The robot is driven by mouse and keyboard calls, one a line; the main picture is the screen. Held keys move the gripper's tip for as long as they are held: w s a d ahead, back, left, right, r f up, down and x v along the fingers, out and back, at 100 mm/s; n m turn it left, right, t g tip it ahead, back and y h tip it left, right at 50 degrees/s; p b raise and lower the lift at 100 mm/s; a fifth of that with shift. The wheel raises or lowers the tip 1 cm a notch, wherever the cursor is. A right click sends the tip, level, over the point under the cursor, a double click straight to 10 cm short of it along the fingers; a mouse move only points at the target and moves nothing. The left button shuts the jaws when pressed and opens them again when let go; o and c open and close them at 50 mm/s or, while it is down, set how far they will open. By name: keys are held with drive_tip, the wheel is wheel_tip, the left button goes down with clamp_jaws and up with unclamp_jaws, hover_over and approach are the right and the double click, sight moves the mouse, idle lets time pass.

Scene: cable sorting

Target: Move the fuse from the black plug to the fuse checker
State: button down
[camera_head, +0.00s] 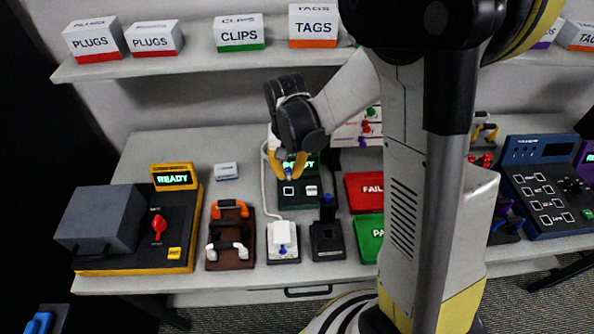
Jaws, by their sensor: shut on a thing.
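My gripper (287,175) has yellow fingers and points down at the middle of the table. It is shut on a small blue piece (289,173), which looks like the fuse. The fuse is held above or at the top of a dark device with white square buttons and a green READY screen, which looks like the fuse checker (299,201). I cannot tell whether the fuse touches it. My fingers partly hide the device. The black plug (327,236) stands on a black base in front and to the right, apart from my gripper.
A white plug (283,236) stands left of the black one, with a white cable rising from it. A brown rack (230,258) and a yellow-edged tester (187,262) are farther left. Red FAIL (365,190) and green (369,240) bins stand right. My arm hides the table behind it.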

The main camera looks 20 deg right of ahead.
sight(289, 194)
drive_tip(key=shift+w+a+f, duration=0.1)
drive_tip(key=shift+w+f, duration=0.1)
drive_tip(key=shift+f, duration=0.05)
drive_tip(key=shift+s+f+b, duration=0.1)
drive_tip(key=shift+f+b, duration=0.55)
drive_tip(key=shift+f, duration=0.1)
drive_tip(key=shift+f+b, duration=1.45)
drive_tip(key=shift+f, duration=0.45)
drive_tip(key=shift+b, duration=0.35)
drive_tip(key=shift+f+b, duration=0.35)
drive_tip(key=shift+f, duration=0.05)
drive_tip(key=shift+f+b, duration=0.45)
drive_tip(key=shift+b, duration=0.15)
idle(0.4)
drive_tip(key=c, duration=0.8)
unclamp_jaws()
